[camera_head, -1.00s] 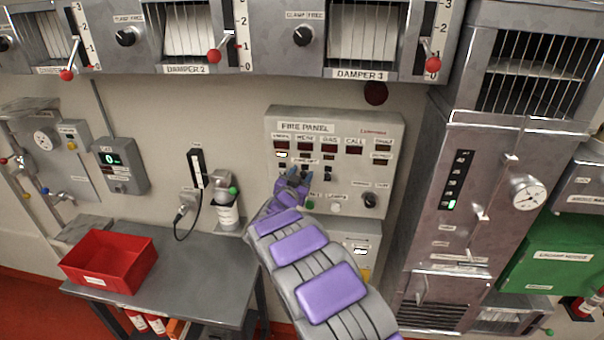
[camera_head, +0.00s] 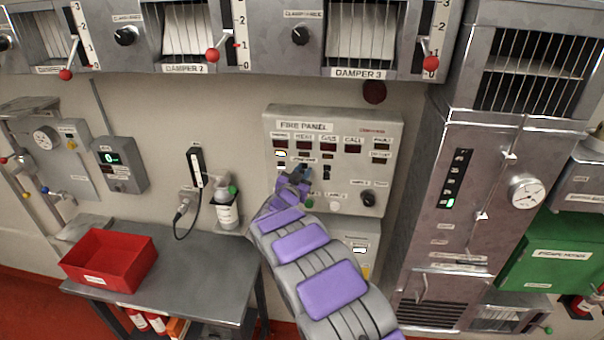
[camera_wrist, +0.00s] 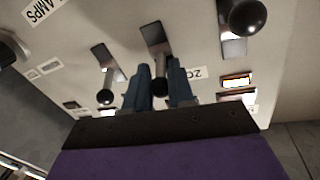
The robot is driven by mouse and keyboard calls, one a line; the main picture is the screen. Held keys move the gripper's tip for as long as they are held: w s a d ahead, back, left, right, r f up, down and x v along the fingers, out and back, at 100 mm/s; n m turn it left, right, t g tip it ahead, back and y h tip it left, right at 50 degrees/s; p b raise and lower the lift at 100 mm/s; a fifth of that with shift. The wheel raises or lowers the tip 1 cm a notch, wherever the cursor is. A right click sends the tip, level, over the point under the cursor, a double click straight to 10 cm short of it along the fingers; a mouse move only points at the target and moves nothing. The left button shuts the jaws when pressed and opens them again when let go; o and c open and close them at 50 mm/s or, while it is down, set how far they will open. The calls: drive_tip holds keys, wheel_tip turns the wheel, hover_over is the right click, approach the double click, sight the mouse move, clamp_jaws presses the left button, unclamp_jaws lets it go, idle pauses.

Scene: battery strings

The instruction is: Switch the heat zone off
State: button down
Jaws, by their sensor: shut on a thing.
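The grey fire panel (camera_head: 350,120) is on the wall in the middle of the head view, with a row of labelled windows including HEAT (camera_head: 304,138). My gripper (camera_head: 299,175) is at the panel's left part, below the HEAT window. In the wrist view my two blue fingertips (camera_wrist: 161,78) are shut around the stem of the middle toggle lever (camera_wrist: 158,38), whose black ball (camera_wrist: 160,88) shows between them. By its place this looks like the heat zone switch. One neighbour lever (camera_wrist: 106,80) is to the left, another (camera_wrist: 243,22) to the right.
A lit indicator (camera_wrist: 237,80) shows beside the levers. A black knob (camera_head: 368,198) and a white button (camera_head: 335,204) are lower on the panel. A grey table with a red bin (camera_head: 105,262) stands at left; a tall metal cabinet (camera_head: 480,190) is close at right.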

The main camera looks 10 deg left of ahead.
sight(306, 169)
drive_tip(key=shift+a+f, duration=0.1)
drive_tip(key=shift+f, duration=0.05)
drive_tip(key=f+t+b, duration=0.1)
drive_tip(key=b, duration=0.1)
drive_tip(key=shift+s+b, duration=0.1)
drive_tip(key=shift+b, duration=0.3)
drive_tip(key=f+t+h+b, duration=0.1)
drive_tip(key=t+b, duration=0.1)
drive_tip(key=b, duration=0.1)
drive_tip(key=shift+s+f+m+b, duration=0.1)
drive_tip(key=shift+f+m+b, duration=0.05)
drive_tip(key=shift+m+b, duration=0.25)
drive_tip(key=t+b, duration=0.1)
drive_tip(key=f+m+t+h+b, duration=0.1)
drive_tip(key=t+b, duration=0.1)
drive_tip(key=shift+f, duration=0.15)
drive_tip(key=shift+w+f+m+t+h+b, duration=0.15)
drive_tip(key=shift+m+t+h+b, duration=0.35)
drive_tip(key=shift+t+h, duration=0.1)
drive_tip(key=shift+w+f+m+t+h+b, duration=0.1)
drive_tip(key=shift+m+t+h+b, duration=0.35)
drive_tip(key=shift+t+h, duration=0.15)
drive_tip(key=shift+h, duration=0.3)
drive_tip(key=c, duration=1)
unclamp_jaws()
drive_tip(key=shift+a, duration=0.1)
